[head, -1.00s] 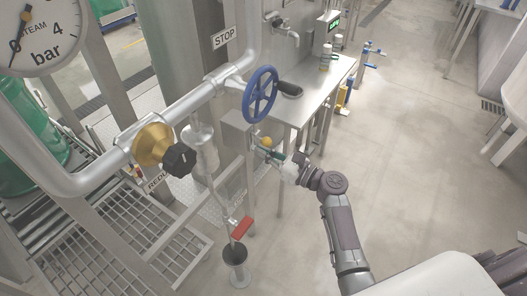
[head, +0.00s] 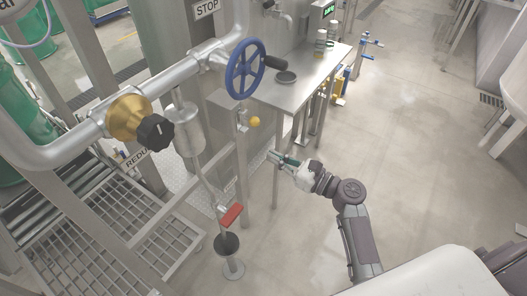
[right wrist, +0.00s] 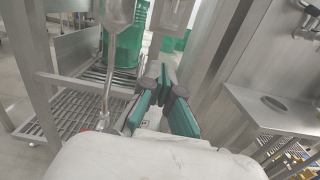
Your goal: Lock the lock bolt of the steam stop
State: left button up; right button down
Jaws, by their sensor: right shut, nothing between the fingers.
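The steam stop is a blue handwheel (head: 245,69) on a steel pipe. Below it, the lock bolt shows as a yellow ball knob (head: 255,121) at the right side of a grey metal bracket (head: 226,104). How far the bolt sits in its seat cannot be made out. My right gripper (head: 272,156), with green finger pads, is shut and empty, below and to the right of the yellow knob and apart from it. Its fingers also show in the right wrist view (right wrist: 169,76), with nothing between them. My left gripper is not in view.
A brass valve with a black knob (head: 156,132) sits on the pipe at left. A red-handled lever (head: 231,216) stands below, over a drain cup. A steel table (head: 306,84) stands behind the handwheel.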

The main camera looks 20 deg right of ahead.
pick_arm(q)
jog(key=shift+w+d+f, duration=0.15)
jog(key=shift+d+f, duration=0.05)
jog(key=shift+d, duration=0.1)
pick_arm(e)
jog(key=shift+v, duration=1.4)
jog(key=shift+w+d, duration=0.1)
jog(key=shift+d, duration=0.05)
